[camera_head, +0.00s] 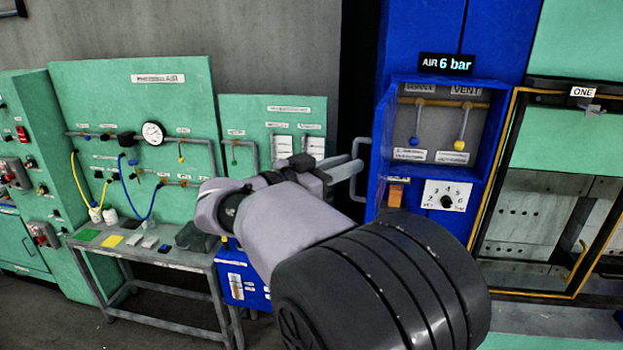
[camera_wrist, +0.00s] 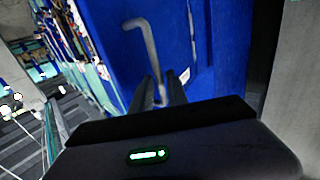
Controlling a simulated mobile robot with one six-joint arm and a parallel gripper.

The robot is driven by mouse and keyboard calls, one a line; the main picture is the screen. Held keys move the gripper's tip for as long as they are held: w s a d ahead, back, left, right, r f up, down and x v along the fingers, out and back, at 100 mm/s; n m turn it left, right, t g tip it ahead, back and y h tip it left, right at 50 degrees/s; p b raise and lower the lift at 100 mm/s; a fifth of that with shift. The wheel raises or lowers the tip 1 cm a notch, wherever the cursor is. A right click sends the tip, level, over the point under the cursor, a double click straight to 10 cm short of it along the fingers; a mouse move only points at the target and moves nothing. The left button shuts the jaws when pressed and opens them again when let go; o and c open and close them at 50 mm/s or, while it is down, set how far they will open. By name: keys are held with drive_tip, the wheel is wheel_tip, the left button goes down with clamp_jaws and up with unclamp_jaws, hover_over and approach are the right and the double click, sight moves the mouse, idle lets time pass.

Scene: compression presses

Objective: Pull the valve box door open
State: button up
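The blue valve box (camera_head: 486,150) stands right of centre in the head view, with its inside showing. Its blue door (camera_head: 383,150) stands swung out on the left side, seen nearly edge-on. A grey bar handle (camera_head: 358,172) sticks out to the left of the door. The handle (camera_wrist: 148,42) also shows in the wrist view against the blue door face (camera_wrist: 110,28). My gripper (camera_head: 345,170) is at the handle. In the wrist view my gripper (camera_wrist: 163,82) has its fingers on both sides of the handle's lower end, close against it; exact contact is partly hidden.
Inside the box are a blue-knobbed lever (camera_head: 414,138) and a yellow-knobbed lever (camera_head: 460,142). A dial panel (camera_head: 447,195) sits below. A grey bench (camera_head: 150,252) and green panels stand left. A yellow-edged press frame (camera_head: 490,190) stands right.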

drive_tip(key=b+v, duration=0.3)
drive_tip(key=v, duration=1.1)
drive_tip(key=shift+s+a, duration=0.2)
drive_tip(key=shift+s, duration=0.15)
